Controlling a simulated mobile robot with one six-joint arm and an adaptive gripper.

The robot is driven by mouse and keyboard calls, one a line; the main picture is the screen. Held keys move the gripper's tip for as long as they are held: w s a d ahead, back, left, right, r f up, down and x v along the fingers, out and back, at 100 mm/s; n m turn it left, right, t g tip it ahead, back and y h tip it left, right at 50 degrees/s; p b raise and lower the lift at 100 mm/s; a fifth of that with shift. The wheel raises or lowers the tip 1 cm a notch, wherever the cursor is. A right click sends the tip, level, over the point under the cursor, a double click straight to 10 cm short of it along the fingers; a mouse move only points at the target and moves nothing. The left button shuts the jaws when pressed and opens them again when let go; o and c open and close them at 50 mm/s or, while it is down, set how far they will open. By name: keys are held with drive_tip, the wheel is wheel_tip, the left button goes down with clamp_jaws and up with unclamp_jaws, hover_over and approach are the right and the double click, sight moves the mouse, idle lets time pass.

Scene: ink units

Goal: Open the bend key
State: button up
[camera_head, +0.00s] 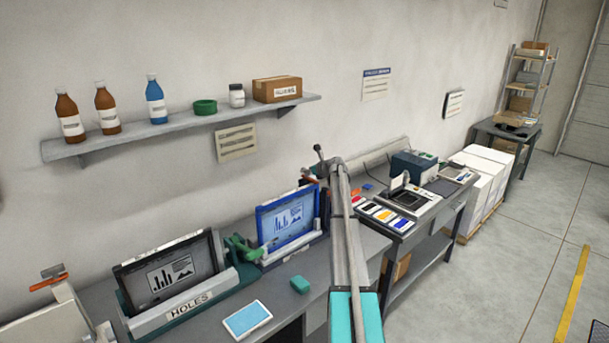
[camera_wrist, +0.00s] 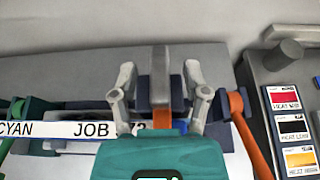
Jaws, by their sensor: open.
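No label in view reads "bend key", so I cannot tell for certain which part it is. In the wrist view an upright grey bar (camera_wrist: 160,72) with an orange strip under it stands between the two fingers of my gripper (camera_wrist: 161,97). The fingers are open, one on each side of the bar; contact cannot be told. A white strip (camera_wrist: 65,129) reading "CYAN JOB" crosses behind the fingers, partly hidden. An orange lever (camera_wrist: 246,130) is just right of them. In the head view my arm hides much of this spot.
On the bench are a device labelled "HOLES" (camera_head: 188,306), a unit with a blue screen (camera_head: 287,222), a green block (camera_head: 300,285) and a blue tablet (camera_head: 247,319). Colour cards (camera_wrist: 293,130) lie to the right. A wall shelf (camera_head: 180,128) holds bottles.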

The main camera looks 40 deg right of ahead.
drive_tip(key=shift+w+f, duration=0.2)
drive_tip(key=shift+w, duration=0.3)
